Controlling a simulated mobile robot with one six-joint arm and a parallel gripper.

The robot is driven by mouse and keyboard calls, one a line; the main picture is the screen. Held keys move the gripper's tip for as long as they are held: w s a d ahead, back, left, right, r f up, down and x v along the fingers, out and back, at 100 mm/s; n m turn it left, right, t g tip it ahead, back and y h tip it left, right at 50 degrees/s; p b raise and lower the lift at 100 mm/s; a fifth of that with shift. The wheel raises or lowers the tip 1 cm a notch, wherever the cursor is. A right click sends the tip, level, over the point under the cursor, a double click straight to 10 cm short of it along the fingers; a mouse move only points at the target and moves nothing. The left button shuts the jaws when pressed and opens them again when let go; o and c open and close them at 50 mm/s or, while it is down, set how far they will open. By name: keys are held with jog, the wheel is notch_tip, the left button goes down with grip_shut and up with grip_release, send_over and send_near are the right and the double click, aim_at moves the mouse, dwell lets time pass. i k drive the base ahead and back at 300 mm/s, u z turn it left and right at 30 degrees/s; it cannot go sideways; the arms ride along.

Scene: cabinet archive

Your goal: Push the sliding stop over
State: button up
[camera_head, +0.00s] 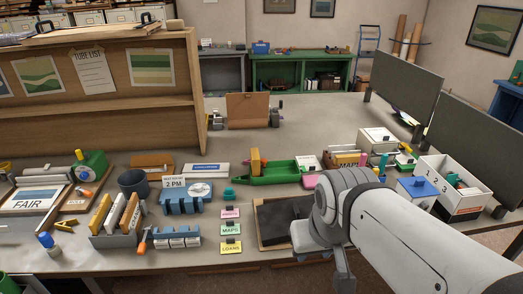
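I cannot tell for certain which part is the sliding stop. A long green tray (282,176) lies mid-table, left of and beyond my arm. An upright yellow-orange block (255,162) stands at its left end, with a small reddish piece beside it. That block may be the stop, but it is too small to tell. My arm reaches in from the lower right, and its end (341,267) points down at the table's front. My gripper's fingers are not clear, and the arm hides part of the dark flat tray (278,222) beside it.
Card holders (115,222), a dark cup (133,184), blue racks (186,198) and coloured label cards (230,229) crowd the left and front. A white box (455,186) marked 3 and grey panels (402,86) stand right. The table's back middle (310,122) is mostly clear.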

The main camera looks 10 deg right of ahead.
aim_at(263, 161)
jog(key=u, duration=0.05)
jog(key=i, duration=1)
jog(key=z, duration=0.05)
